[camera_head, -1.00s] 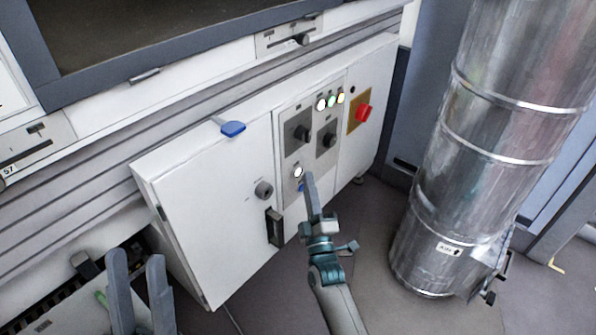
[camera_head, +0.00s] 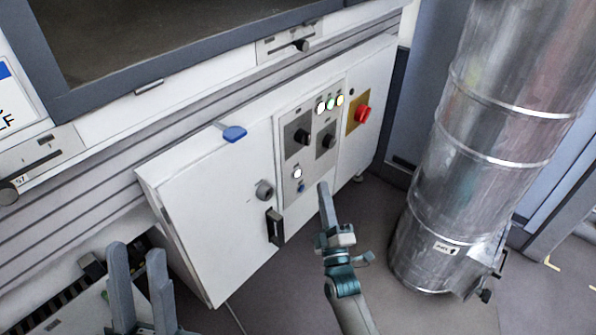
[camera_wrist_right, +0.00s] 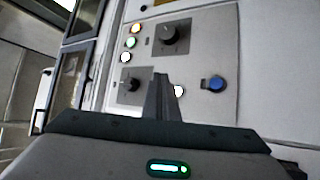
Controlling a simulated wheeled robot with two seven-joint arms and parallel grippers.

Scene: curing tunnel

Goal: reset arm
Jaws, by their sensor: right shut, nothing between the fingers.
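That lit button also shows clear of the fingers in the head view (camera_head: 297,173). My left gripper (camera_head: 137,262) stands at the lower left with its two fingers apart and nothing seen between them.
The cabinet door (camera_head: 215,215) has a blue handle (camera_head: 234,133) above it. A red switch (camera_head: 362,113) and lit lamps (camera_head: 330,103) are on the panel side. A large metal duct (camera_head: 480,140) stands to the right. The floor between duct and cabinet is clear.

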